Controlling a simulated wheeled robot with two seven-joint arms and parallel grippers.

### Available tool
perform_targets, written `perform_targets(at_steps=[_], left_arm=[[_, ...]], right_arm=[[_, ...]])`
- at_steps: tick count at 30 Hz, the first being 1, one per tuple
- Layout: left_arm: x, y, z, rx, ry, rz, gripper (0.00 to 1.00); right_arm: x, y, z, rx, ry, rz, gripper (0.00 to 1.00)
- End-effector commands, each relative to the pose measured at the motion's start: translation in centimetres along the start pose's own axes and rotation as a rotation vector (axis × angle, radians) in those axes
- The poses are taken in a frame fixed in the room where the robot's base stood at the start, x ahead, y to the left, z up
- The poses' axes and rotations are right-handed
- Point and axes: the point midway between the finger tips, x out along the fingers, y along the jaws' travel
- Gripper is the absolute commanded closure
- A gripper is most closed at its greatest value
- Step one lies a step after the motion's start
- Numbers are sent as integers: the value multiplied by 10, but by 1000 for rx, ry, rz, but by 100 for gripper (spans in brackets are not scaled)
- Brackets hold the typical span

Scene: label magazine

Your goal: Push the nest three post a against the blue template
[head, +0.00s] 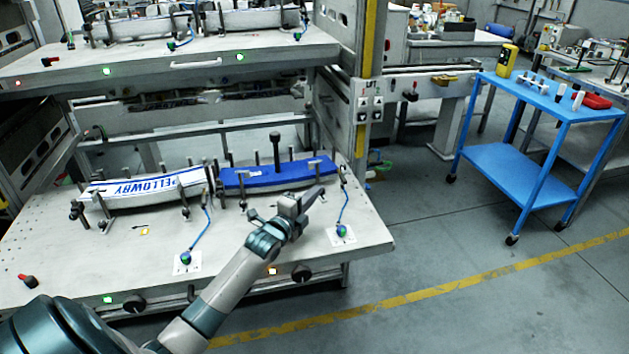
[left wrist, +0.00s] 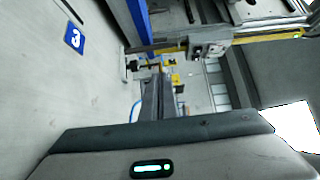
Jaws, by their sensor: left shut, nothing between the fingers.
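The blue template (head: 265,179) lies on the right half of the lower drawer plate in the head view. I cannot tell which post is nest three post a. My left gripper (head: 318,193) is shut and empty, in front of the template's right end in the picture. I cannot tell whether it touches a post. In the left wrist view its shut fingers (left wrist: 158,98) point toward a small metal post with a crossbar (left wrist: 132,66). A blue number 3 label (left wrist: 75,38) is on the plate there.
A white label stack marked PELLOWBY (head: 140,188) lies left of the template among its own posts. Two blue-cabled fittings (head: 185,258) (head: 342,234) sit on the plate's front. An upper shelf (head: 180,60) overhangs behind. A blue cart (head: 540,105) stands right, beyond open floor.

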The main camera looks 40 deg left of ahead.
Motion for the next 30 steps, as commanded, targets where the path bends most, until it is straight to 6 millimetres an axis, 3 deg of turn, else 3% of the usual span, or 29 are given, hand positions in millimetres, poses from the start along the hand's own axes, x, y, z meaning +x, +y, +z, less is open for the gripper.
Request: perform_targets(at_steps=[4,12,30], left_arm=[[26,-2,0,-1,-1,-1,100],[47,0,22,-1,0,0,100],[54,1,31,0,0,0,100]], right_arm=[[-1,-2,-1,0,11,-2,69],[-2,-5,-8,-2,42,-6,69],[1,-7,-8,-1,45,-9,69]])
